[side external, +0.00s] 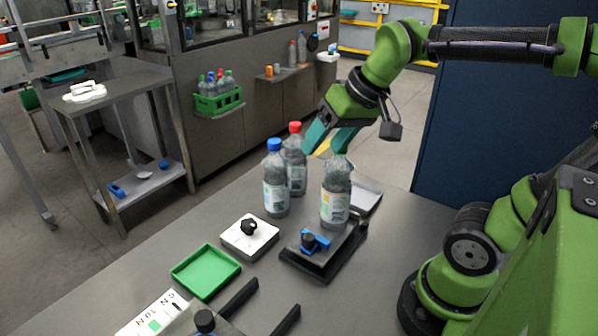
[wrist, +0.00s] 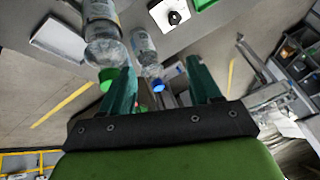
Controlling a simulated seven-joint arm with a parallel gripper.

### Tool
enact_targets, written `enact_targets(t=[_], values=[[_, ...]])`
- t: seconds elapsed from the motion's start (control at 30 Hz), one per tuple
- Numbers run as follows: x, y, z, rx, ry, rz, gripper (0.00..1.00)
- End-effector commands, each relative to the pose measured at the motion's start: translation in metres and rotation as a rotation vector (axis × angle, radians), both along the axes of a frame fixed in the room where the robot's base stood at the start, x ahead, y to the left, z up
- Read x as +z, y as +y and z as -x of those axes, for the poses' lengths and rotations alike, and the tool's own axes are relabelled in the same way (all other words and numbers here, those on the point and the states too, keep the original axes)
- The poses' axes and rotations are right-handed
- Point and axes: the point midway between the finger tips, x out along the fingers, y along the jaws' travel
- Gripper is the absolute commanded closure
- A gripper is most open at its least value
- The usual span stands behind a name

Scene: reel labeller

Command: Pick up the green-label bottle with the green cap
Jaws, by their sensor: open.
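The green cap (wrist: 107,77) shows in the wrist view on a clear bottle (wrist: 102,42), just outside my left-hand finger in that picture and partly behind it. In the side view this appears to be the bottle (side external: 336,198) standing upright on a black stand, its cap hidden by a finger. A blue-capped bottle (side external: 275,182) and a red-capped bottle (side external: 295,163) stand to its left. My gripper (side external: 322,147) is open and empty at cap height. In the wrist view, the blue cap (wrist: 158,85) appears between the fingers (wrist: 160,67).
The black stand (side external: 318,265) has a blue clamp at its front. A white block with a black knob (side external: 249,237) and a green tray (side external: 205,271) lie to the left on the table. A green crate of bottles (side external: 218,103) sits on a ledge behind.

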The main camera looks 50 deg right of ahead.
Motion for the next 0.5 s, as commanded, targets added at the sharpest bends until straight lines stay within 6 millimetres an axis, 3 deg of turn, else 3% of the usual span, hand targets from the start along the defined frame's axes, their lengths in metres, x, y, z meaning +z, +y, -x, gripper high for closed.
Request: enact_targets(t=[0.1, 0.3, 0.5], values=[[0.029, -0.028, -0.023, 0.031, 0.128, 0.083, 0.38], [0.079, -0.069, -0.038, 0.076, 0.355, 0.175, 0.38], [0.119, -0.075, -0.031, 0.107, 0.464, 0.165, 0.38]])
